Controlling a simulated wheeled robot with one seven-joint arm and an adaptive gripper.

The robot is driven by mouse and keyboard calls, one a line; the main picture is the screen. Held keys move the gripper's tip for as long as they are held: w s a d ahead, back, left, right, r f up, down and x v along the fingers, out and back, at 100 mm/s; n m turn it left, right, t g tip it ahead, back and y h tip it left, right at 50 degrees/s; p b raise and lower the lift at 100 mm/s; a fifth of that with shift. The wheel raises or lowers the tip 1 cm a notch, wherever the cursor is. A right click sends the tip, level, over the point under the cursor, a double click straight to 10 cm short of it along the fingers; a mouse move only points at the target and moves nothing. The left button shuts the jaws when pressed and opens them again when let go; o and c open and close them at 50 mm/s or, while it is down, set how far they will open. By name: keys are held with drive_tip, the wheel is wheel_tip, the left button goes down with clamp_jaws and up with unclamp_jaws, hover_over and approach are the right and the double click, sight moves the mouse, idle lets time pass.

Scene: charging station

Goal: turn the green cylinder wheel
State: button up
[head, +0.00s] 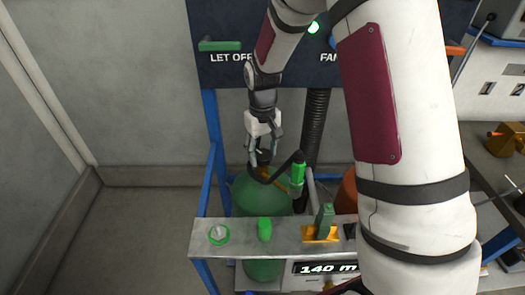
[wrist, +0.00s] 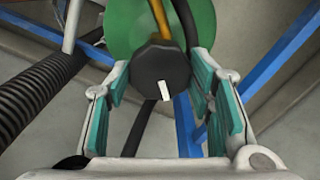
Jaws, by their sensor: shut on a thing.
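The green cylinder (head: 262,193) stands behind the metal shelf in the head view. Its rounded top also shows in the wrist view (wrist: 130,22). Its dark wheel (head: 263,157) sits on top and is partly hidden by my fingers. In the wrist view the wheel (wrist: 160,68) is a dark, many-sided knob with a white mark towards the bottom of the picture. My gripper (head: 264,148) comes down from above and is shut on the wheel, with one teal-padded finger on each side.
A metal shelf (head: 282,232) with a green-ringed knob (head: 219,233) and a lever on an orange base (head: 321,235) stands in front. A black ribbed hose (head: 315,130), a green-handled nozzle (head: 298,174) and blue frame posts (head: 213,160) are close. The floor at left is free.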

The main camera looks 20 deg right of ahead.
sight(262, 154)
drive_tip(key=m, duration=0.4)
drive_tip(key=shift+m, duration=0.3)
drive_tip(key=shift+m+p, duration=0.6)
drive_tip(key=shift+m, duration=1.2)
drive_tip(key=o, duration=1.2)
drive_tip(key=shift+c, duration=0.2)
wheel_tip(262, 154, up, 12)
